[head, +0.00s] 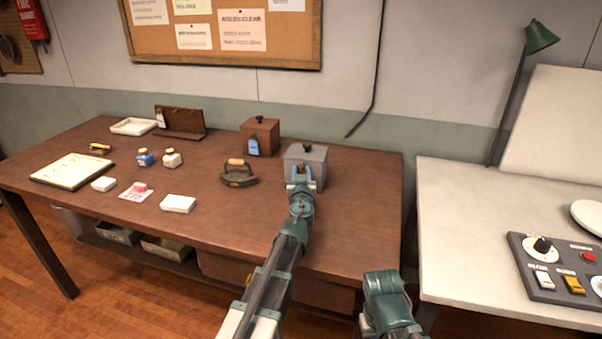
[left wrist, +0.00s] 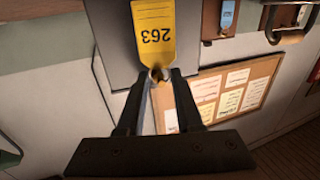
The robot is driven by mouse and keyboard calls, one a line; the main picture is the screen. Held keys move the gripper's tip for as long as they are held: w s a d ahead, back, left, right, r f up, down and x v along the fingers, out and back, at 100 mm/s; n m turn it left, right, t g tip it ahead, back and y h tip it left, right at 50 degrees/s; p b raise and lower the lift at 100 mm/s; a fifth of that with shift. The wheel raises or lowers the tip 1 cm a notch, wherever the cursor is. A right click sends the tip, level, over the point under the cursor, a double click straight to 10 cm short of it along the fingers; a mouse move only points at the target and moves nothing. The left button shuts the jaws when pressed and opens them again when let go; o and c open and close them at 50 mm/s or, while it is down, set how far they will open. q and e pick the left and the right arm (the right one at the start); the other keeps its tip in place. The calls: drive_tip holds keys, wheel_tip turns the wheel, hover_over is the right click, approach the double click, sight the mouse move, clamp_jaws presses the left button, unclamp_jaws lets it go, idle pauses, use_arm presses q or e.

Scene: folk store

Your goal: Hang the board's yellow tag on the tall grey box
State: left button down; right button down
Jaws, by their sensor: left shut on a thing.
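The yellow tag (left wrist: 153,32), marked 263, is held at its ring end between the fingertips of my left gripper (left wrist: 158,76). In the left wrist view, which looks upside down, the tag lies in front of the tall grey box (left wrist: 113,40). In the head view the grey box (head: 317,158) stands at the table's right part, with my left gripper (head: 301,179) at its front face. I cannot tell whether the tag touches a hook. The dark brown board (head: 184,122) stands at the back left with a pale tag at its left end. My right gripper is not in view.
A brown box (head: 264,132) with a blue tag (head: 253,147) stands left of the grey box. An iron (head: 238,174) sits in front of it. Bottles, a tray and small blocks lie further left. The table's front right is clear.

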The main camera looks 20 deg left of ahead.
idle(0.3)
use_arm(q)
drive_tip(key=shift+c, duration=2.4)
unclamp_jaws()
drive_tip(key=v, duration=1.3)
drive_tip(key=shift+s, duration=0.4)
drive_tip(key=shift+d, duration=0.1)
